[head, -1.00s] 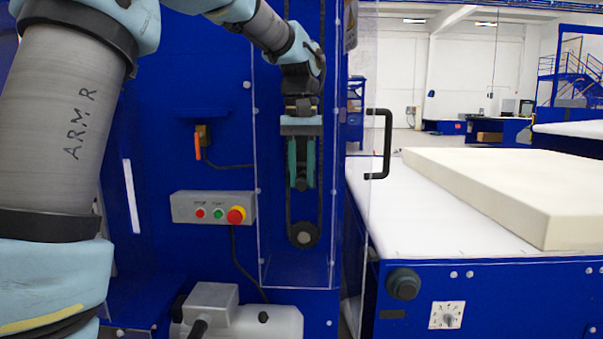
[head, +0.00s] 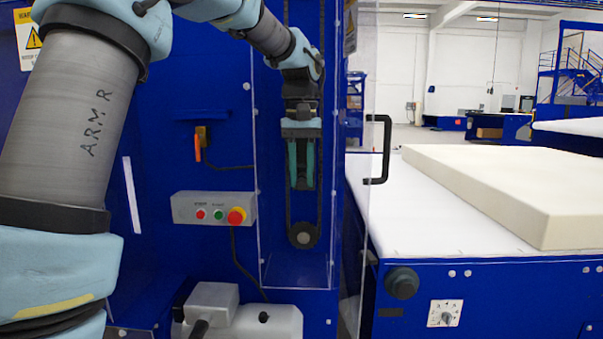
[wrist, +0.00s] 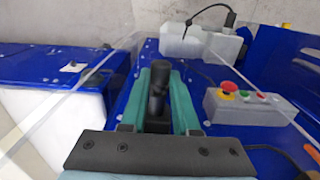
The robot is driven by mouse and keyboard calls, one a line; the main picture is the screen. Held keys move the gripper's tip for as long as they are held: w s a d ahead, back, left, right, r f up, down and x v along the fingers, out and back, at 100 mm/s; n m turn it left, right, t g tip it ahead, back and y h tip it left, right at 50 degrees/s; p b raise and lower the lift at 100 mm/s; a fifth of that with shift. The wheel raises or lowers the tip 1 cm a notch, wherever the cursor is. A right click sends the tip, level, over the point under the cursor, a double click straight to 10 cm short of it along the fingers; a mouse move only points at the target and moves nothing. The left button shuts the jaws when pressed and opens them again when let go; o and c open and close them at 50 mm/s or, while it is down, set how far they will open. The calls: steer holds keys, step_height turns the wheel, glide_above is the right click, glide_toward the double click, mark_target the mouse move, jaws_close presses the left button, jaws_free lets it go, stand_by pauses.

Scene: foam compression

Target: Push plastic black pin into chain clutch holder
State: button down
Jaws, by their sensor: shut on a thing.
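My gripper (head: 301,182) hangs pointing down inside the clear-sided chain bay, its two teal fingers closed on the black pin. The black pin (wrist: 157,92) stands out between the fingers in the wrist view, a dark round-ended cylinder. In the head view only a little dark shape shows between the fingers. The black chain (head: 289,212) runs vertically on both sides of the gripper, down to a round sprocket (head: 303,236). I cannot make out the clutch holder apart from the dark parts behind my gripper, and the pin's seating is hidden.
Clear panels edge the bay; a black handle (head: 386,150) is at its right. A control box (head: 214,208) with red and green buttons is at left, above a pale motor housing (head: 240,318). A foam block (head: 500,185) lies on the white table (head: 415,225) at right.

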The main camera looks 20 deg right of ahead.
mark_target(300, 179)
steer(key=shift+w+d+r+p, duration=0.1)
steer(key=shift+w+d+p, duration=0.05)
steer(key=shift+w+p, duration=0.2)
steer(key=c, duration=0.6)
jaws_free()
steer(key=shift+s, duration=0.1)
steer(key=shift+s+a+b, duration=0.4)
steer(key=shift+s, duration=0.45)
steer(key=shift+s+a+b, duration=0.45)
steer(key=shift+s, duration=0.45)
steer(key=shift+s+a+b, duration=0.4)
steer(key=shift+s, duration=0.45)
step_height(300, 179, up, 11)
steer(key=shift+f, duration=0.15)
